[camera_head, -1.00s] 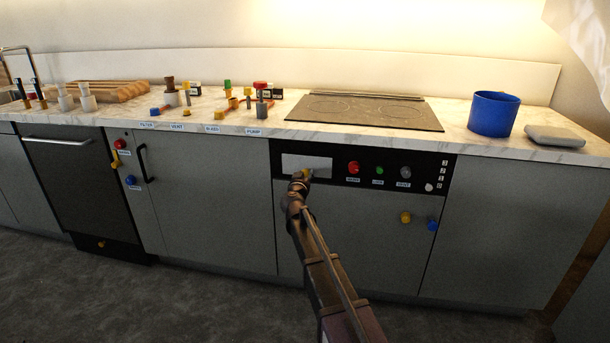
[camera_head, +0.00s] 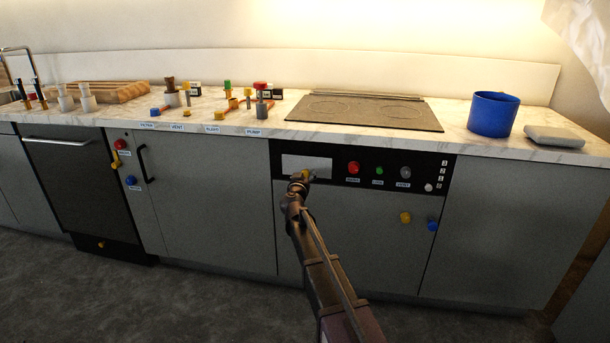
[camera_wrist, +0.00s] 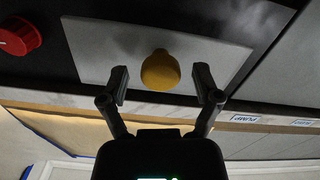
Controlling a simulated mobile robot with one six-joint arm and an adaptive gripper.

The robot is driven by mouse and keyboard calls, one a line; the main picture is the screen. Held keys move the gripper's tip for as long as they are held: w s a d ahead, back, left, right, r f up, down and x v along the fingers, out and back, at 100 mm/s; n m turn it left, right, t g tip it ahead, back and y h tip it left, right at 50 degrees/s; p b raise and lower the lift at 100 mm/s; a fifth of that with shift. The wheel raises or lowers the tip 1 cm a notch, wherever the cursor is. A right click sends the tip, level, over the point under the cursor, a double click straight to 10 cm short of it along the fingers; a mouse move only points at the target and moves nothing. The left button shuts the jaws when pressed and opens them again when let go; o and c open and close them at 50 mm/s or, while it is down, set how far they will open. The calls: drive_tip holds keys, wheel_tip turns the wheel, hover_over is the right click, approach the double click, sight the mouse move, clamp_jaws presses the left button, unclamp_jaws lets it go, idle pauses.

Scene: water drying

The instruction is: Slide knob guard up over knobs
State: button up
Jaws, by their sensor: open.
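The knob guard (camera_head: 303,161) is a pale grey rectangular plate on the left of the black control panel below the cooktop. It fills the upper middle of the wrist view (camera_wrist: 110,50). A yellow knob (camera_wrist: 160,70) sticks out from the plate near one long edge. My gripper (camera_wrist: 160,80) is open, with one fingertip on each side of the yellow knob and a visible gap to each. In the head view my gripper (camera_head: 299,180) is in front of the plate's lower edge and partly hides the knob.
To the right on the panel are a red knob (camera_head: 353,168), a small green knob (camera_head: 379,170) and a grey knob (camera_head: 405,172). A yellow knob (camera_head: 405,217) and a blue knob (camera_head: 432,224) stick out below. The counter edge (camera_head: 340,139) runs above the panel.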

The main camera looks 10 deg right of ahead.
drive_tip(key=v, duration=1.1)
drive_tip(key=shift+s, duration=0.15)
drive_tip(key=s+d+f+m+g+h, duration=0.2)
drive_tip(key=s+d+f+m+g, duration=0.1)
drive_tip(key=s+d+f+g, duration=0.75)
drive_tip(key=s+a+f+n+g+y+p, duration=0.1)
drive_tip(key=s+f+n+g+y, duration=0.2)
drive_tip(key=s, duration=0.7)
drive_tip(key=s+f+n+g+y, duration=0.1)
drive_tip(key=s+f+g+y, duration=0.35)
drive_tip(key=s, duration=0.55)
wheel_tip(320, 180, up, 32)
drive_tip(key=p, duration=3.1)
drive_tip(key=shift+a+t, duration=0.2)
drive_tip(key=shift+t, duration=0.2)
drive_tip(key=shift+f, duration=0.1)
